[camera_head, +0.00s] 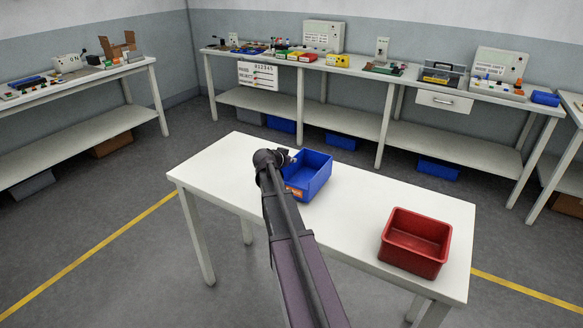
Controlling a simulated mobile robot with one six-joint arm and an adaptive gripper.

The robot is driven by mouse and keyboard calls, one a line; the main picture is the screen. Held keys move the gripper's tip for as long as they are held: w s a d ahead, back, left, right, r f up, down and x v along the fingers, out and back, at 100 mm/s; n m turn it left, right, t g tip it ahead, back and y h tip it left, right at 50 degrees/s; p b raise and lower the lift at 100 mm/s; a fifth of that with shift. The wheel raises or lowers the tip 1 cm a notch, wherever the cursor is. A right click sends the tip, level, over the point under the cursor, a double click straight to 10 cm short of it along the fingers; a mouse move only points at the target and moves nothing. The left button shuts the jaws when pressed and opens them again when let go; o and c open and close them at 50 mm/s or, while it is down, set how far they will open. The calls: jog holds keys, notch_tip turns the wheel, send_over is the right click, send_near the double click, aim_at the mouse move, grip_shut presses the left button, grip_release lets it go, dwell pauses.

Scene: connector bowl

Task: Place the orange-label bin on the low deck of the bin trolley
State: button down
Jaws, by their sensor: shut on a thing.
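The orange-label bin (316,180) is an open blue bin on the white table in front of me. Its orange label (294,191) shows on the near side, partly behind my arm. My gripper (291,158) is at the bin's left back rim and shut on it. The wrist hides part of the jaws. The bin looks upright; I cannot tell whether its base touches the table. No bin trolley can be made out in this view.
A red bin (415,243) stands on the right of the white table (352,205). Workbenches with tools and boxes line the back (340,68) and left (75,85). Several bins sit beneath them. Grey floor with yellow lines is open at the left.

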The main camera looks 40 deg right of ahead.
jog(key=shift+f+b, duration=0.3)
jog(key=shift+f, duration=0.3)
jog(key=shift+f, duration=0.15)
jog(key=c, duration=0.8)
grip_release()
jog(key=shift+r, duration=0.25)
jog(key=p+v, duration=0.5)
jog(key=v, duration=0.7)
jog(key=shift+p, duration=0.4)
jog(key=shift+a+f, duration=0.1)
jog(key=shift+f, duration=0.05)
jog(key=s+a+f+n+g+y, duration=0.1)
jog(key=s+a+f+n+y, duration=0.2)
jog(key=s+a, duration=0.3)
jog(key=s+a+f+n+g+y, duration=0.2)
jog(key=s+a+n, duration=0.4)
jog(key=a, duration=0.9)
jog(key=s+a+f+n+g+y, duration=0.1)
jog(key=s+a+f+n+y, duration=0.3)
jog(key=a, duration=0.7)
jog(key=shift+s+a+f+n+y, duration=0.3)
jog(key=shift+s+a+y, duration=0.05)
jog(key=shift+s+y, duration=0.8)
